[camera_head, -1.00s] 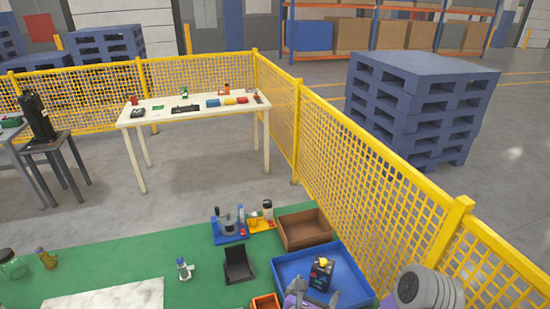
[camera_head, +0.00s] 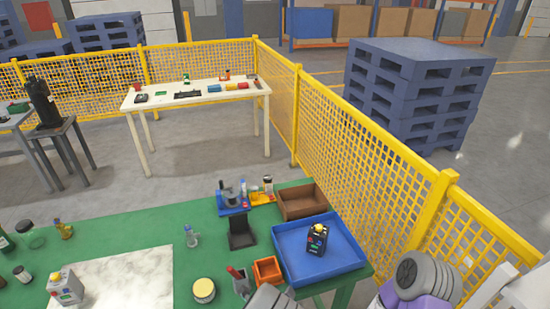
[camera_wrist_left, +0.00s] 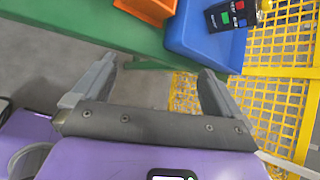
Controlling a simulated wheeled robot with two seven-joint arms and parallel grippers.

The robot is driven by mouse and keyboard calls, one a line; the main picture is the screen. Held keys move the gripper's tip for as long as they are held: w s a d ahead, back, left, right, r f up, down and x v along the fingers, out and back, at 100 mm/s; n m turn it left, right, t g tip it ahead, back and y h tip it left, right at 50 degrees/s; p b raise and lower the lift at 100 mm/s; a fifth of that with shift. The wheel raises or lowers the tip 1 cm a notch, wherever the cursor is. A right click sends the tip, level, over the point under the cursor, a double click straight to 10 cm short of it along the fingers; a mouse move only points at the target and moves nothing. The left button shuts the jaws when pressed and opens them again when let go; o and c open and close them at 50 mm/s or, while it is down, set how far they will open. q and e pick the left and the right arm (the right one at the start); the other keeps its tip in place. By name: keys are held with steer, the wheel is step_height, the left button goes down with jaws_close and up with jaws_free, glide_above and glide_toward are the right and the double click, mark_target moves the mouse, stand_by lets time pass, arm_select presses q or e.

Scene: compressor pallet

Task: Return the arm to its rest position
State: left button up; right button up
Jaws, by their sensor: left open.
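My left gripper (camera_wrist_left: 157,75) is open and empty in the left wrist view. Its two fingers are spread apart, with grey floor and part of the yellow mesh between and beyond them. It is near the edge of the green table (camera_head: 120,238), close to the blue tray (camera_head: 345,260) and the orange bin (camera_head: 267,270). Nothing touches its fingers. Grey and purple parts of my own arm show at the lower right of the head view. My right gripper is not seen.
A dark control box (camera_head: 317,240) with a yellow top sits in the tray. Another box (camera_head: 65,287) is on the marble slab (camera_head: 130,280). A brown bin (camera_head: 302,200), black stand (camera_head: 242,232) and yellow-lidded jar (camera_head: 204,290) share the table. Yellow mesh fence (camera_head: 340,130) stands close at right.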

arm_select(q)
steer(key=s+a+f+n+g, duration=0.3)
steer(key=s+f+n, duration=0.25)
steer(key=n, duration=0.55)
steer(key=s+a+f+n+g+h, duration=0.1)
steer(key=s+a+f+n+g, duration=0.4)
steer(key=n, duration=0.6)
steer(key=s+a+f+n+g, duration=0.15)
steer(key=s+f+n, duration=0.35)
steer(key=n, duration=0.6)
step_height(320, 180, down, 9)
steer(key=s+t+b, duration=0.1)
steer(key=b, duration=0.9)
steer(key=shift+a+f, duration=0.15)
steer(key=shift+a, duration=0.05)
steer(key=shift+s, duration=0.1)
